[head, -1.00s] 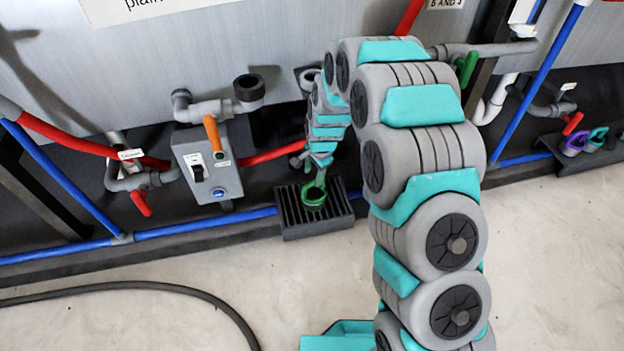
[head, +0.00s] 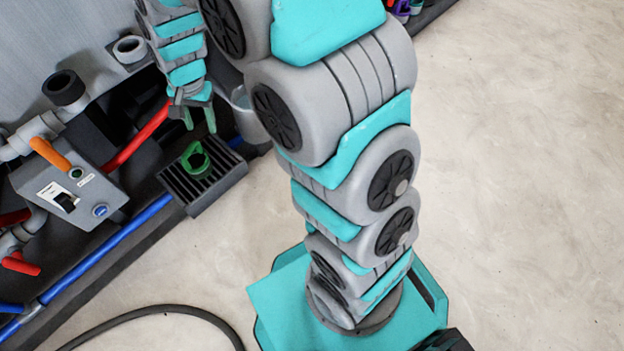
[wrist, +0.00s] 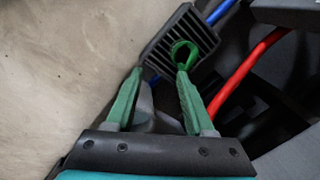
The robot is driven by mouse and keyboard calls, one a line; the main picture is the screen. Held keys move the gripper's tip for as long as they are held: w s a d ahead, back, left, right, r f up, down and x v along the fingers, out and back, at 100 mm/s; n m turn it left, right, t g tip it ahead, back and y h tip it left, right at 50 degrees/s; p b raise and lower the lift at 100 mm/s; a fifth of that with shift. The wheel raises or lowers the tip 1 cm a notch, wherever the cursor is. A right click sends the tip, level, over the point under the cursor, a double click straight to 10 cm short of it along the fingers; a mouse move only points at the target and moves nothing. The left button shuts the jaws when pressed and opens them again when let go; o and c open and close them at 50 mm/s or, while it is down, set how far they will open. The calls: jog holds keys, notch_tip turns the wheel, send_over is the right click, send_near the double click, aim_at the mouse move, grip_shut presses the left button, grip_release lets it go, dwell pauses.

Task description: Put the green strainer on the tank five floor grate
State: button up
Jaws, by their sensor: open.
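The green strainer (head: 196,160) sits on a black slatted floor grate (head: 228,181) at the foot of the tank. In the wrist view the strainer (wrist: 184,54) lies on the grate (wrist: 152,54), just beyond my right fingertip, which overlaps its lower edge in the picture. My gripper (wrist: 160,72) is open, its two green fingers apart and nothing between them. In the head view my gripper (head: 199,110) hangs above and behind the grate, apart from the strainer. No tank number shows on this grate.
A grey switch box (head: 70,190) and a valve with an orange handle (head: 50,153) stand left of the grate. A red hose (head: 138,135) and a blue pipe (head: 105,250) run close by. The pale floor (head: 520,200) at right is clear; a dark hose (head: 150,308) lies in front.

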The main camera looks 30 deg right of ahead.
jog(key=s+d+r+n+g, duration=0.1)
jog(key=s+d+r+n, duration=0.1)
jog(key=s, duration=0.8)
jog(key=s+d+r+n, duration=0.3)
jog(key=s+d+r, duration=0.2)
jog(key=s, duration=0.6)
jog(key=s+d+r+n+g+h, duration=0.1)
jog(key=s+d+r+n, duration=0.1)
jog(key=s, duration=0.9)
jog(key=shift+d+r+g, duration=0.3)
jog(key=shift+d+r, duration=0.5)
jog(key=shift+d, duration=0.25)
